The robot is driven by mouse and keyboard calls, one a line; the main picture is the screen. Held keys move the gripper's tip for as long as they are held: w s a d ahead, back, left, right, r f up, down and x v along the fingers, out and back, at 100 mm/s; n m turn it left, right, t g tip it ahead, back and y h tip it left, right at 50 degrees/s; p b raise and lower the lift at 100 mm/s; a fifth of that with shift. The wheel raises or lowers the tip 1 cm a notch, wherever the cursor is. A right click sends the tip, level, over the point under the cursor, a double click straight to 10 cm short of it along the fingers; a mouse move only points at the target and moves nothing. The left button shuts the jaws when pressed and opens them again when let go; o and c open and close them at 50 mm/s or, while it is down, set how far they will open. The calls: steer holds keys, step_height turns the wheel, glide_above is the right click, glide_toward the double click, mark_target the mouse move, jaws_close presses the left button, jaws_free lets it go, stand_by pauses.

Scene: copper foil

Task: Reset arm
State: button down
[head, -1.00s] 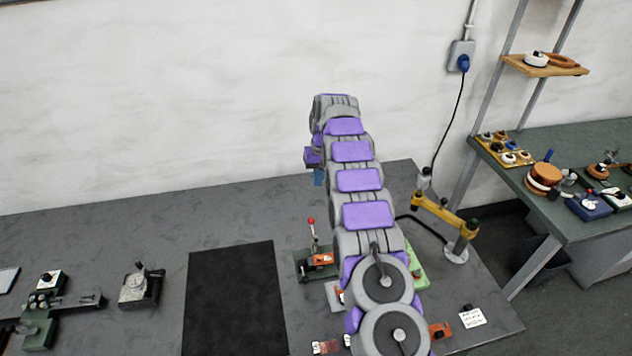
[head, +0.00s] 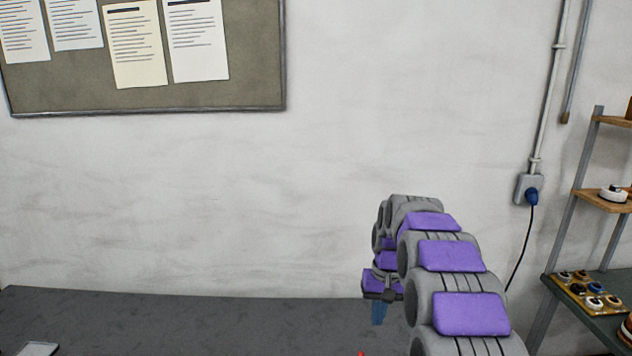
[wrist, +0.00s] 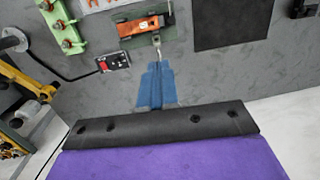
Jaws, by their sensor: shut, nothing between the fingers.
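My gripper (wrist: 155,87) shows in the wrist view with its blue fingers together and nothing between them. It hangs above the grey bench. In the head view my gripper (head: 379,313) points down at the end of my arm, in front of the white wall. In the wrist view a green device with an orange part (wrist: 145,25) lies just beyond the fingertips. How far the fingertips are above the bench I cannot tell.
The grey bench (head: 200,320) runs along the wall. A shelf rack with a tray of knobs (head: 592,293) stands at right. A wall socket with a blue plug (head: 531,196) is near it. The wrist view shows a black mat (wrist: 233,24) and a yellow arm (wrist: 25,82).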

steer(key=s+a+r+b, duration=0.1)
steer(key=s+r+b, duration=0.15)
steer(key=s, duration=1.85)
steer(key=s+f+b, duration=0.1)
steer(key=s+f, duration=0.2)
steer(key=s, duration=0.8)
steer(key=s+f+g+h+b, duration=0.1)
steer(key=s+f, duration=0.2)
steer(key=s, duration=0.8)
steer(key=shift+d+f, duration=0.15)
steer(key=shift+d, duration=0.15)
steer(key=shift+w, duration=0.1)
